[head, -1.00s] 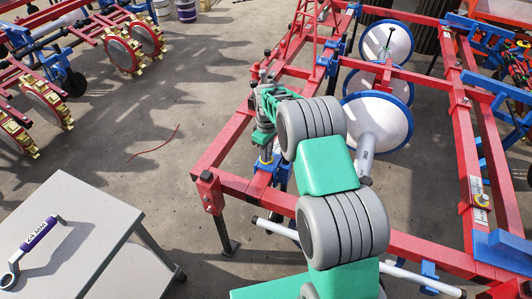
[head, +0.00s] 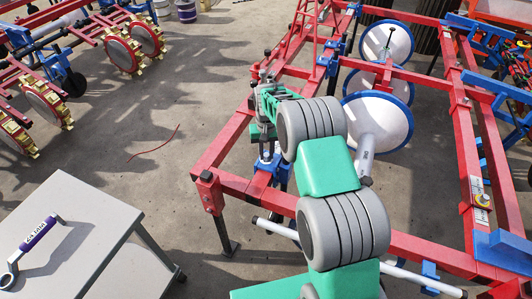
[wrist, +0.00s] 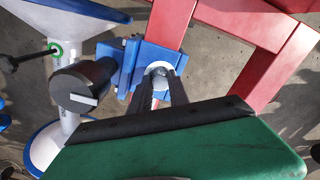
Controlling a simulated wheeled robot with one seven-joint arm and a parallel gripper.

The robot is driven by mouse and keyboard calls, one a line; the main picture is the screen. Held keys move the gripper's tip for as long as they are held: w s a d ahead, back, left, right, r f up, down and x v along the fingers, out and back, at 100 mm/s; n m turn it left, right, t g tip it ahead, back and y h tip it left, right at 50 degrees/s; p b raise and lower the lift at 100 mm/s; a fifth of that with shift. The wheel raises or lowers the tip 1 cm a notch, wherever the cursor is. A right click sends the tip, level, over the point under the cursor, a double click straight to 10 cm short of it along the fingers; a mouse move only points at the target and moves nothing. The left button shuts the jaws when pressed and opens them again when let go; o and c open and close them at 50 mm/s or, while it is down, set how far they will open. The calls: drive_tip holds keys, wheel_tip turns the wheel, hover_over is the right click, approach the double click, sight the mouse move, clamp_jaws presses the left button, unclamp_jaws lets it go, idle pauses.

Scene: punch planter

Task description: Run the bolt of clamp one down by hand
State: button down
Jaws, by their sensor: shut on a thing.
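Clamp one, which I take to be the blue clamp (head: 268,164) at the near left corner of the red frame, has my gripper right above it. In the wrist view the blue clamp plates (wrist: 128,62) sit against a red beam. My gripper (wrist: 160,88) points down and its two dark fingers are shut on the bolt (wrist: 159,76), a pale grey head showing between the tips. In the head view my gripper (head: 265,150) and arm partly cover the clamp, and the bolt's shank cannot be made out.
A wrench (head: 35,243) with a purple grip lies on the grey cart (head: 95,205) at lower left. The red frame (head: 225,140) carries white discs with blue rims (head: 378,118). Open concrete floor lies left of the frame.

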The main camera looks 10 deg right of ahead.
drive_tip(key=shift+m, duration=1)
drive_tip(key=c, duration=1.2)
unclamp_jaws()
drive_tip(key=shift+c, duration=0.2)
wheel_tip(320, 180, up, 8)
drive_tip(key=shift+f, duration=0.1)
wheel_tip(320, 180, up, 8)
drive_tip(key=p, duration=0.1)
hover_over(266, 155)
drive_tip(key=shift+w, duration=0.15)
